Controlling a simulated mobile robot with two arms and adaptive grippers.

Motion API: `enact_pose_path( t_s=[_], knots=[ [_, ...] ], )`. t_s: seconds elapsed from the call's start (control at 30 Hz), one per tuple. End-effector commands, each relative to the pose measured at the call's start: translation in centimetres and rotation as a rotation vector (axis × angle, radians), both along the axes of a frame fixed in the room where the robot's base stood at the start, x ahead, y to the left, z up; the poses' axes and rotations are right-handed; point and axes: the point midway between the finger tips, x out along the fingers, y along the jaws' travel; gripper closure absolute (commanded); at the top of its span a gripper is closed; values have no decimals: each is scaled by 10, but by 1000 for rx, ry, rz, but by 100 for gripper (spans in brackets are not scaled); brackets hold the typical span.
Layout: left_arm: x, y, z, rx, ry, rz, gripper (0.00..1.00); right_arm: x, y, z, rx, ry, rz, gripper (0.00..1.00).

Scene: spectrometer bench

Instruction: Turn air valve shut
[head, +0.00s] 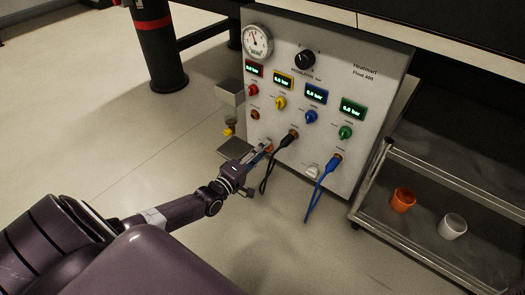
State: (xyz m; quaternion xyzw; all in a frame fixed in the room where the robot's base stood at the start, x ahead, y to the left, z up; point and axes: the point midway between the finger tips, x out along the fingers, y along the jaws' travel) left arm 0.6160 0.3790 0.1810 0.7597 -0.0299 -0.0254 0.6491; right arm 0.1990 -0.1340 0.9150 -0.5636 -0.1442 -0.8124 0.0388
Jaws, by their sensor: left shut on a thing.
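The gas panel (375,78) is a pale upright box with a gauge, a black knob, several lit displays and small coloured valve knobs. The knobs are red (253,90), yellow (280,103), blue (311,116) and green (345,132). A white knob (312,172) sits low on the panel. No label that I can read marks one as the air valve. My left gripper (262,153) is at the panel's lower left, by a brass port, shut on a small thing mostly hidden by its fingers. The coloured knobs are above it, apart from it. My right gripper is not in view.
A black hose (267,175) hangs close to my left gripper, and a blue hose (322,186) hangs further right. A filter unit (230,93) stands left of the panel. A metal cart (430,178) holds an orange cup (403,200) and a white cup (452,226). The left floor is clear.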

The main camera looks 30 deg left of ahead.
Motion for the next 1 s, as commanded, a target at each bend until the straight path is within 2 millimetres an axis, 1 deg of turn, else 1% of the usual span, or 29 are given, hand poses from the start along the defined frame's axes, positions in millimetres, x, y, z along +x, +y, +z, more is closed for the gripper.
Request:
enact_pose_path(
  t_s=[0.1,0.3,0.83,0.87,1.0],
  knots=[
    [0,0,-1,-57,5,0,100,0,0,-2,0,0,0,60],
    [0,0,-1,-113,11,0,100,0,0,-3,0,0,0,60],
    [0,1,-1,-133,12,1,100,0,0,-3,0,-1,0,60],
    [0,1,-1,-133,12,1,73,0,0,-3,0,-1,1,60],
    [0,1,-1,-133,12,1,58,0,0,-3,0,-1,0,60]
  ],
)
